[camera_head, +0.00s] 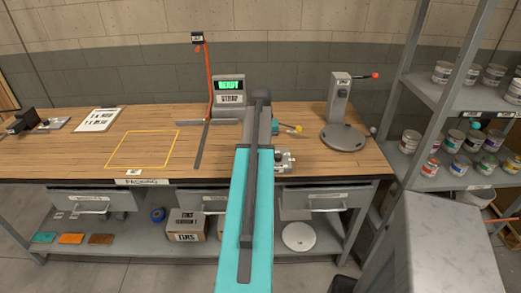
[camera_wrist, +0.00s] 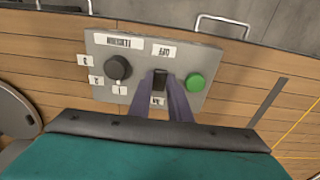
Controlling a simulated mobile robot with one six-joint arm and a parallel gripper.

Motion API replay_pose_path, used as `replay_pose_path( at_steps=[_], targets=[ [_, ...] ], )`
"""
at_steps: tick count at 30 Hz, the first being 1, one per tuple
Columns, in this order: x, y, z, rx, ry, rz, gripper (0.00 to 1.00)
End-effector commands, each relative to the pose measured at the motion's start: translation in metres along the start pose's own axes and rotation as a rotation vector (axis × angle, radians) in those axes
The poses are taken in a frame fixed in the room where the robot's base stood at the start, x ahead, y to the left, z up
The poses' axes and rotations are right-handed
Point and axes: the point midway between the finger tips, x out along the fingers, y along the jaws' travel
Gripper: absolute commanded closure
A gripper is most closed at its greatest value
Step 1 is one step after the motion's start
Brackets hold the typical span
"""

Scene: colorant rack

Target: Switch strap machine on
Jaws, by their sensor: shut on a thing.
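The strap machine (camera_head: 229,90) stands at the back middle of the bench, with a lit green READY display and a STRAP label. Its grey control panel (camera_wrist: 135,48) fills the upper middle of the wrist view, with a black knob (camera_wrist: 117,68), a green button (camera_wrist: 195,82) and a small black switch (camera_wrist: 160,80) between them. An upside-down OFF label is above the switch and another small label is below it. My gripper (camera_wrist: 161,86) is shut on the switch, one purple finger on each side. In the head view my arm hides the gripper and part of the panel (camera_head: 286,160).
A round-plate press (camera_head: 343,137) stands on the bench at right, near a shelf rack of paint cans (camera_head: 452,140). A yellow-outlined area (camera_head: 122,148) on the bench at left is clear.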

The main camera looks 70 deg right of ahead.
Motion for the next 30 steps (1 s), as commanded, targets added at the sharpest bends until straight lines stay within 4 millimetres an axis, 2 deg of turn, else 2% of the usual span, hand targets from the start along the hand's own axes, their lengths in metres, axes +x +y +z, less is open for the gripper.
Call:
replay_pose_path(
  at_steps=[11, 12, 15, 30],
  targets=[
    [-0.0002, 0.0007, -0.001, 0.001, -0.014, 0.002, 1.0],
    [-0.0002, 0.0007, -0.0011, 0.001, -0.014, 0.002, 0.81],
    [-0.0002, 0.0006, -0.001, 0.001, -0.014, 0.002, 0.64],
    [-0.0061, 0.0001, -0.0009, 0.0, -0.014, 0.001, 0.64]
  ],
)
